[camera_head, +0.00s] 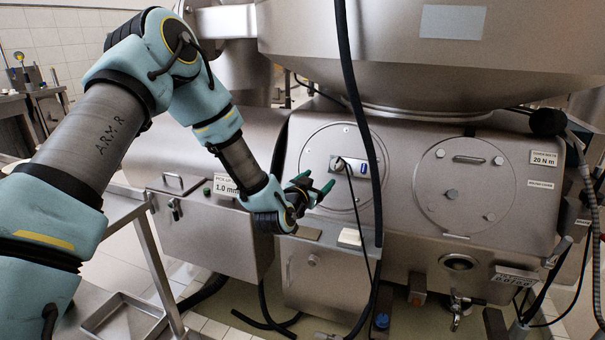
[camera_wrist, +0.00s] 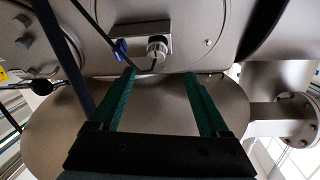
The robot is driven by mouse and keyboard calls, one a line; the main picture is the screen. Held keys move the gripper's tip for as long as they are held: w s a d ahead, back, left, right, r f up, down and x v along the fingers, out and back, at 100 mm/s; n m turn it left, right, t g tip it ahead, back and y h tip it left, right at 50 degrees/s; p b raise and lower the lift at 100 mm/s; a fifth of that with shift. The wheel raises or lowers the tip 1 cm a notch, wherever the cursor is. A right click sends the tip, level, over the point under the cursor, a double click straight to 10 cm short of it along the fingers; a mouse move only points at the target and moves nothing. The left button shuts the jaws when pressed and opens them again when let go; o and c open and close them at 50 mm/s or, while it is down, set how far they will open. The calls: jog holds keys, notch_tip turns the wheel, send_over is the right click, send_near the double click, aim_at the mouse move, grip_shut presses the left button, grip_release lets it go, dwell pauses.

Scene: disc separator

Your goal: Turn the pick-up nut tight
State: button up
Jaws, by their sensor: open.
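The pick-up nut (camera_wrist: 157,46) is a small metal fitting on a pale bracket (camera_wrist: 138,28) in the wrist view, with a dark cable leaving it. In the head view the nut (camera_head: 338,163) sits on the left round cover plate (camera_head: 325,190) of the machine, near a blue part (camera_head: 363,168). My gripper (camera_head: 315,186) is open and empty, just left of and below the nut in the head view. In the wrist view the two green fingers (camera_wrist: 160,75) are apart, pointing toward the plate, with the nut beyond the gap. I see no contact.
A black cable (camera_head: 360,110) hangs in front of the cover plate; it also crosses the left of the wrist view (camera_wrist: 62,50). A second round cover (camera_head: 464,185) with handles is to the right. A large steel bowl (camera_head: 430,45) overhangs above. A steel table (camera_head: 115,210) stands left.

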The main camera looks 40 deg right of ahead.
aim_at(336, 164)
jog(key=shift+h, duration=0.4)
jog(key=x, duration=0.3)
jog(key=p+x, duration=0.1)
jog(key=x, duration=0.7)
jog(key=shift+s+d+p, duration=0.2)
jog(key=shift+s+p, duration=0.1)
grip_shut()
